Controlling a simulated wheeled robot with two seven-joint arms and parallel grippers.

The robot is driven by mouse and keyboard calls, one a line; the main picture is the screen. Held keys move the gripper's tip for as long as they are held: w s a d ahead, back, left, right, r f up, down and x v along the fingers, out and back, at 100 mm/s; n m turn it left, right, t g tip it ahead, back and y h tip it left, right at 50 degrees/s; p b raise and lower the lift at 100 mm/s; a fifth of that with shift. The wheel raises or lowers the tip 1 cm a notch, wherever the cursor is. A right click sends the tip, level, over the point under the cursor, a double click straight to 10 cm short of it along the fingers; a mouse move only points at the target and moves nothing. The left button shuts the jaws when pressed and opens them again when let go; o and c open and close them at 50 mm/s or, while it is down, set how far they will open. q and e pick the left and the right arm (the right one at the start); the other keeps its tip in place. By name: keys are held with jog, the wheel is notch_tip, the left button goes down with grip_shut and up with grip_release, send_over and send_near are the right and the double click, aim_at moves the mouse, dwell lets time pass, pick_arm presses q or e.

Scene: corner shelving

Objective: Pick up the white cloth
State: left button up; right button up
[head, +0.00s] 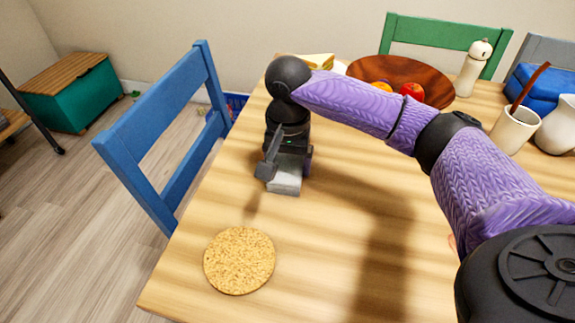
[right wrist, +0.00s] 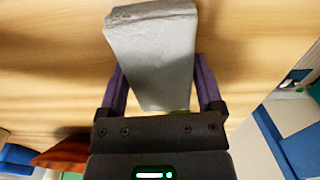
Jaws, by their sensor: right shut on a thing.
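The white cloth (head: 285,184) looks like a folded, pale grey-white block in the head view, under my right gripper (head: 284,170). In the right wrist view the cloth (right wrist: 152,55) sits between the two purple fingers and sticks out beyond them. My right gripper is shut on it. A shadow lies on the table below and in front of it; whether the cloth touches the table is hard to tell. My left gripper is not in view.
The wooden table (head: 330,270) has a round cork mat (head: 239,260) at its front left. A wooden bowl (head: 437,78) with fruit, a pepper mill (head: 472,68) and a cup (head: 513,130) stand farther back. A blue chair (head: 150,123) stands at the left edge.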

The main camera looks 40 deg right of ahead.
aim_at(288, 162)
notch_tip(288, 162, up, 9)
jog(key=p, duration=0.6)
jog(key=shift+r, duration=0.6)
jog(key=shift+f, duration=0.1)
